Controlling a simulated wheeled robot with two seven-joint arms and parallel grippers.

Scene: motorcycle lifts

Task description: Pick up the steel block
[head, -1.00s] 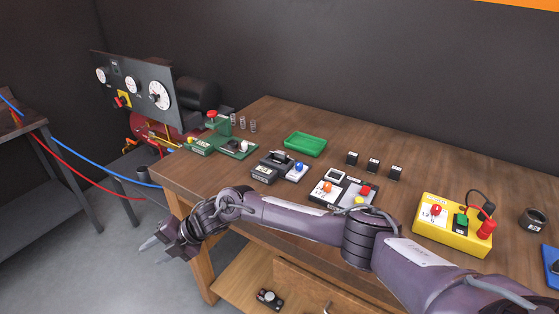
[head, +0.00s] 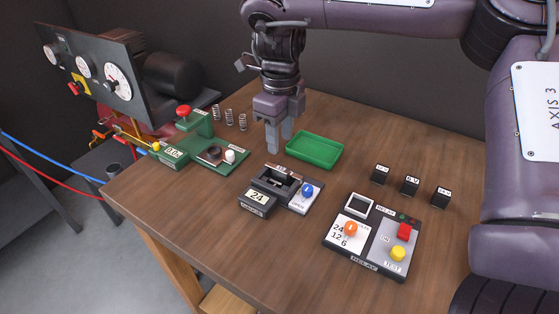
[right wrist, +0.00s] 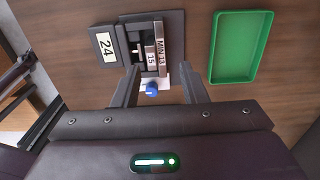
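A dark grey device (head: 268,190) with a "24" display and a blue knob stands on the table. In its slot is a small grey metal piece, seen best in the right wrist view (right wrist: 152,57) beside "15" and "MIN 13" labels. It may be the steel block, but I cannot tell for sure. My right gripper (head: 280,144) points down above the table, just behind the device and left of the green tray. Its two fingers are apart and nothing is held between them; they also show in the right wrist view (right wrist: 158,74). My left gripper is not in view.
A green tray (head: 314,161) is empty. A relay box (head: 372,263) stands at the front right, with small black blocks (head: 410,186) behind it. A green press (head: 232,165) and springs (head: 228,117) are at the left. A gauge panel (head: 90,66) stands beyond the table.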

